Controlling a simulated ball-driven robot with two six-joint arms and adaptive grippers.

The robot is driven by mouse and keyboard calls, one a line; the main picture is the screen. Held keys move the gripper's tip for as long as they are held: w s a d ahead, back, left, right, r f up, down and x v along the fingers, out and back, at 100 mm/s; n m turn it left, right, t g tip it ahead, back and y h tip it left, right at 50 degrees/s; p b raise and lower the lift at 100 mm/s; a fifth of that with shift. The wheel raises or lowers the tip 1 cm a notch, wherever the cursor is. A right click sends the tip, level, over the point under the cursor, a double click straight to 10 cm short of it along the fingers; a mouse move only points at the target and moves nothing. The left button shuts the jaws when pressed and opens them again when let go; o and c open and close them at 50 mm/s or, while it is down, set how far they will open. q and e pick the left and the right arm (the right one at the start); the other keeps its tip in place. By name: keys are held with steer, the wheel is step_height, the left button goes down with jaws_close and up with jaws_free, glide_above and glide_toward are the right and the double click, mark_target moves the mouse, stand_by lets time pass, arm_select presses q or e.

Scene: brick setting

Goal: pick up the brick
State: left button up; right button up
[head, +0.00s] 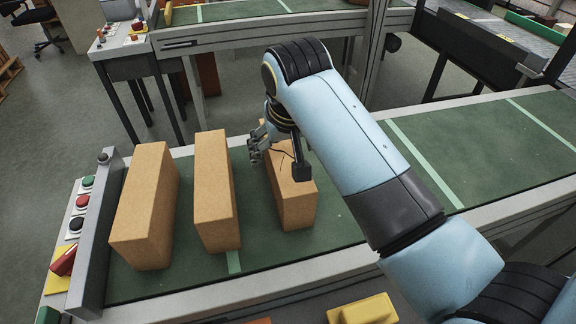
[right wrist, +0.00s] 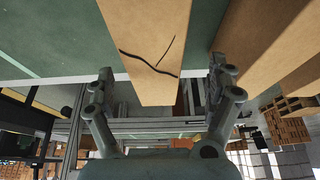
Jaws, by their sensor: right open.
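Three tan bricks stand on the green conveyor belt in the head view: a left brick (head: 146,205), a middle brick (head: 216,190) and a right brick (head: 297,208). My right gripper (head: 272,146) is at the far end of the right brick, which it partly hides. In the right wrist view the open fingers (right wrist: 160,82) are on either side of a brick (right wrist: 150,35) with dark crack-like lines on its face. Gaps show beside both fingers, and I cannot see contact. My left gripper is not in view.
A grey end plate (head: 98,235) closes the belt's left end, beside a panel of coloured buttons (head: 80,202). The belt (head: 480,150) is clear to the right. A yellow block (head: 362,310) is at the front edge. Another conveyor (head: 230,35) runs behind.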

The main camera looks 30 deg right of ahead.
steer(key=shift+x, duration=1.05)
steer(key=x, duration=0.3)
steer(key=d+x, duration=0.1)
steer(key=x, duration=0.1)
steer(key=shift+w, duration=0.2)
steer(key=shift+r, duration=0.1)
steer(key=shift+c, duration=0.2)
steer(key=c, duration=1.6)
steer(key=shift+w+r, duration=0.1)
steer(key=shift+c, duration=0.3)
